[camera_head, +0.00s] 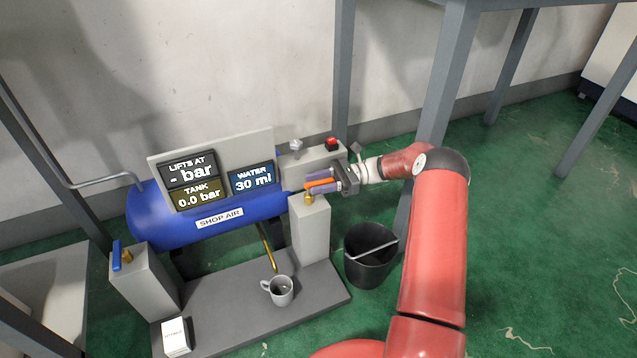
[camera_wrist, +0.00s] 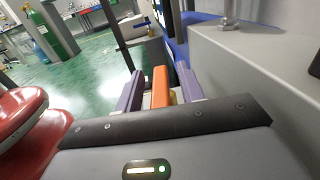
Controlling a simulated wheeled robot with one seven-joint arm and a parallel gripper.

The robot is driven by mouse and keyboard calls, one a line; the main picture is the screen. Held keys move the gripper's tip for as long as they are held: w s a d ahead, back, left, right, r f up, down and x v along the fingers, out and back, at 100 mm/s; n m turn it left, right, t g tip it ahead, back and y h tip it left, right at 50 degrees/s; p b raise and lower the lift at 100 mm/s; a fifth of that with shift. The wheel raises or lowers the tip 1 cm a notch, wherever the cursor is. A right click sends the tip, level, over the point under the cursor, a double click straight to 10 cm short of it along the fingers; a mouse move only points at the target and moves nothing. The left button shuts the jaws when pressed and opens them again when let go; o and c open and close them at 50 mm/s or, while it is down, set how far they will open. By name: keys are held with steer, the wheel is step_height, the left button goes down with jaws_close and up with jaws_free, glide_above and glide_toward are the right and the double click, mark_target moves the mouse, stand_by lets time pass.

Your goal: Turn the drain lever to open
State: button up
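An orange lever (camera_head: 321,182) sits on a brass fitting (camera_head: 309,198) on top of the right grey pedestal (camera_head: 311,232). My gripper (camera_head: 309,181) has its two purple fingers on either side of this lever. In the wrist view the orange lever (camera_wrist: 159,88) stands between the fingers (camera_wrist: 160,80), with a narrow gap showing on each side, so my gripper looks open around it. A second lever, blue (camera_head: 117,255), stands upright on a brass fitting on the left pedestal (camera_head: 146,285). The frames do not show clearly which lever is the drain.
The blue tank (camera_head: 160,228) carries displays reading "TANK 0.0 bar" (camera_head: 199,194) and "WATER 30 ml" (camera_head: 252,179). A grey box with a red button (camera_head: 331,144) stands close behind my gripper. A mug (camera_head: 280,291) is below a brass pipe (camera_head: 267,248). A black bucket (camera_head: 369,270) stands right.

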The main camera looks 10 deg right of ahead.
steer(key=shift+r, duration=0.1)
step_height(320, 180, up, 20)
steer(key=p, duration=0.3)
stand_by(0.3)
steer(key=shift+c, duration=0.6)
steer(key=s+f+m, duration=0.2)
steer(key=f, duration=0.1)
steer(key=f+m+t+b, duration=0.1)
steer(key=f+m, duration=0.1)
steer(key=shift+s+d, duration=0.3)
steer(key=shift+s, duration=0.1)
jaws_close()
steer(key=s+d+f+m+t+h+b, duration=0.2)
steer(key=s+d+f+m+t, duration=0.5)
steer(key=m, duration=0.5)
steer(key=s+d+f+m+t+h+b, duration=0.15)
steer(key=s+d+f+m+t, duration=0.3)
steer(key=f+m, duration=0.55)
steer(key=m+b, duration=0.1)
glide_toward(318, 182)
steer(key=shift+t+h, duration=0.25)
steer(key=shift+h, duration=0.2)
steer(key=shift+s+a+x, duration=0.1)
steer(key=shift+x, duration=1.05)
steer(key=shift+s+a+x, duration=0.1)
steer(key=shift+s+x, duration=0.05)
steer(key=shift+x, duration=1)
